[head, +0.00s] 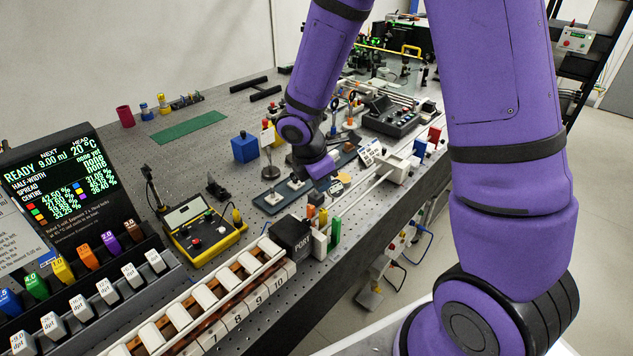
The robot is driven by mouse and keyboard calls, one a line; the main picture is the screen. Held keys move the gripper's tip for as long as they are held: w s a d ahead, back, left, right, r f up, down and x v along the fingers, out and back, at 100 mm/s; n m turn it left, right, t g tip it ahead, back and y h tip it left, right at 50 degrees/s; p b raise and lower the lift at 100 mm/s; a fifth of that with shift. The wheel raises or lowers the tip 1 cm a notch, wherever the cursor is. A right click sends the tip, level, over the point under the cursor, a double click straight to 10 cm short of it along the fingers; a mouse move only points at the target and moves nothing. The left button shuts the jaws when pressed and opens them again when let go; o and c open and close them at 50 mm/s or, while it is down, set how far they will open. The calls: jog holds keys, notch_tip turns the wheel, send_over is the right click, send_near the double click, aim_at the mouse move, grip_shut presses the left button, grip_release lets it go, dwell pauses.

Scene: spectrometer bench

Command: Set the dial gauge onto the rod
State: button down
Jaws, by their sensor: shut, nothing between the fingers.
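My gripper (328,176) is at the end of my purple arm, low over the dark tray (272,203) in the middle of the bench. It is shut with nothing held; its fingertips are small and partly hidden by the wrist. I cannot tell for sure whether this is the task's rod. I cannot pick out the dial gauge with certainty; a small round yellowish piece (344,178) lies just right of my gripper.
A blue box (245,148) stands left of the rod, with a green mat (189,127) beyond. A yellow-framed instrument (200,228), a black port box (292,237) and a numbered rack (215,310) are nearer. White rails (358,195) run along the right. Bare bench lies around the mat.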

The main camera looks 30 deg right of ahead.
jog(key=shift+s+d+n, duration=0.1)
jog(key=shift+d+n, duration=0.3)
jog(key=shift+d, duration=0.45)
jog(key=s+a+r, duration=0.1)
jog(key=a+r, duration=0.5)
jog(key=r, duration=0.4)
jog(key=shift+s+a+r, duration=0.2)
jog(key=shift+s+a, duration=0.1)
jog(key=shift+a, duration=0.1)
dwell(0.3)
